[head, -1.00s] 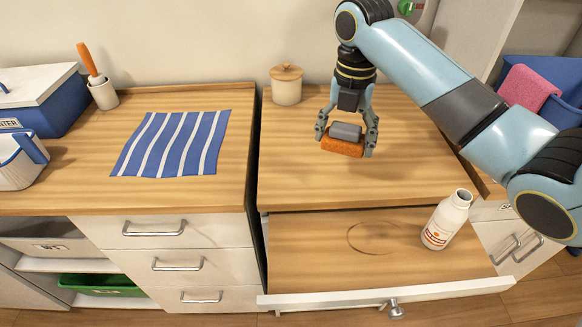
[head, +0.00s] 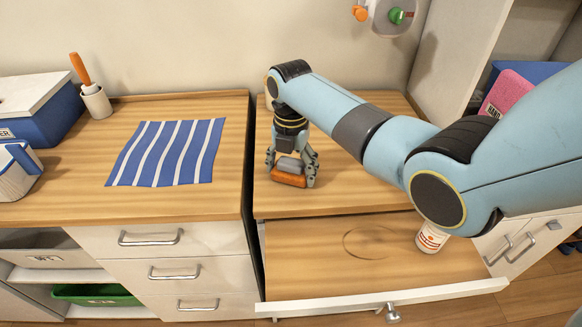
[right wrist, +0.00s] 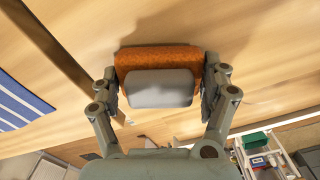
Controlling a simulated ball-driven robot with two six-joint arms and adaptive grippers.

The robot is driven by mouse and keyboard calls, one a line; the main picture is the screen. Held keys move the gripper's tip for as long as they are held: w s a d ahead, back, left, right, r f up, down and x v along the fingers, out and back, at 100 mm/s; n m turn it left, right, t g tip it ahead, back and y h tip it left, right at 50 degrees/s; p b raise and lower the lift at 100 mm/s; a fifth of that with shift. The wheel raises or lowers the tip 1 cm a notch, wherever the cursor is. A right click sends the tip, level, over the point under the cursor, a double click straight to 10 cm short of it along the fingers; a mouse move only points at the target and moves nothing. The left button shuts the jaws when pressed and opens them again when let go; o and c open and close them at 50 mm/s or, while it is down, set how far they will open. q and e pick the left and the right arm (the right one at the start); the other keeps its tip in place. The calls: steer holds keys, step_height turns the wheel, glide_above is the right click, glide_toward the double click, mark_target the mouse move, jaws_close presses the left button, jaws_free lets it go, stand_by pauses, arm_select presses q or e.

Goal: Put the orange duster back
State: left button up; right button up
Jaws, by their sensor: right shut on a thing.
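The orange duster (head: 289,181) is an orange block with a grey grip on top. My right gripper (head: 292,174) is shut on it, with one finger at each end, above the left part of the right wooden counter. In the right wrist view the duster (right wrist: 160,55) sits level between the fingers, its shadow falling on the wood around it. It is low over the counter; I cannot tell whether it touches. My left gripper is not in view.
A striped blue cloth (head: 168,153) lies on the left counter, near a cup (head: 97,102) holding an orange-handled tool. In front, an open drawer (head: 330,245) holds a white bottle (head: 431,238), partly hidden by my arm. A gap separates the two counters.

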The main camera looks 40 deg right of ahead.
mark_target(291, 162)
steer(key=shift+f, duration=0.1)
steer(key=o, duration=1)
steer(key=shift+o, duration=0.2)
steer(key=shift+r, duration=0.2)
step_height(291, 162, up, 12)
steer(key=shift+f, duration=0.1)
